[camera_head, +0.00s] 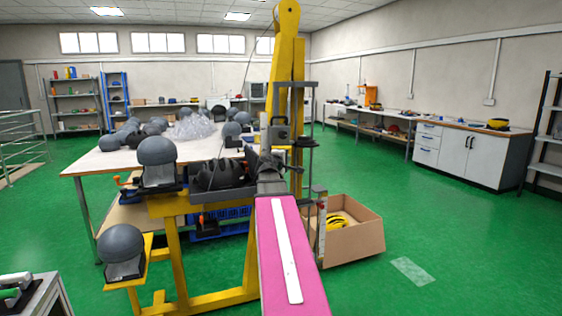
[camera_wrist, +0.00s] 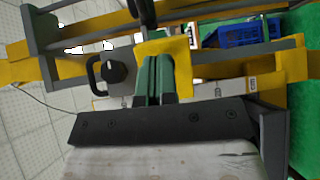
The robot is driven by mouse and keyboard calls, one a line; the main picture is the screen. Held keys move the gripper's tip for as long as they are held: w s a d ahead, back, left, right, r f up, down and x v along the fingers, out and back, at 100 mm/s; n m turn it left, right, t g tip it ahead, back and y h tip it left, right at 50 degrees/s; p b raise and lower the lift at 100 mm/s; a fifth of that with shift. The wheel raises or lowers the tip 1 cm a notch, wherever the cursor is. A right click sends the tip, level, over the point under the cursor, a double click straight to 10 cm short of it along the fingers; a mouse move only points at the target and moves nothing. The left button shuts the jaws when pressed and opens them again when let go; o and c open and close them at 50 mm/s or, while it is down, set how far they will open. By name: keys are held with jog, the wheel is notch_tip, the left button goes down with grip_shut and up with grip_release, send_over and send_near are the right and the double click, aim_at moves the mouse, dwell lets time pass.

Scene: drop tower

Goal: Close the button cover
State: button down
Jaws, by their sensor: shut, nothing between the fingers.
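In the wrist view, my gripper (camera_wrist: 158,75) is shut and empty, its green fingers side by side. A yellow bent plate (camera_wrist: 181,62), possibly the button cover, lies right at the fingertips and partly surrounds them. I cannot tell whether they touch it or whether it is open. No button shows. A dark round knob (camera_wrist: 114,72) with a handle is to the left on a grey panel. In the head view, the yellow drop tower (camera_head: 285,90) stands beyond my pink arm. My gripper and the button cover are too small or hidden there.
A grey dome headform (camera_head: 157,152) stands on the tower's frame, another (camera_head: 121,243) on a lower yellow bracket. A dark helmet-like object (camera_head: 222,174) is close left of my arm. A cardboard box (camera_head: 352,241) sits on the floor at right.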

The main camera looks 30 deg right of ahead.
jog(key=d, duration=0.1)
jog(key=w+d, duration=0.1)
jog(key=d, duration=0.2)
jog(key=shift+w+d, duration=0.25)
jog(key=shift+w, duration=0.05)
jog(key=shift+w+d+r+t, duration=0.1)
jog(key=shift+w+t, duration=0.1)
jog(key=shift+t, duration=0.1)
dwell(0.4)
jog(key=s+a, duration=0.1)
jog(key=s, duration=1.3)
jog(key=shift+s+a+r, duration=0.3)
jog(key=shift+s+a, duration=0.1)
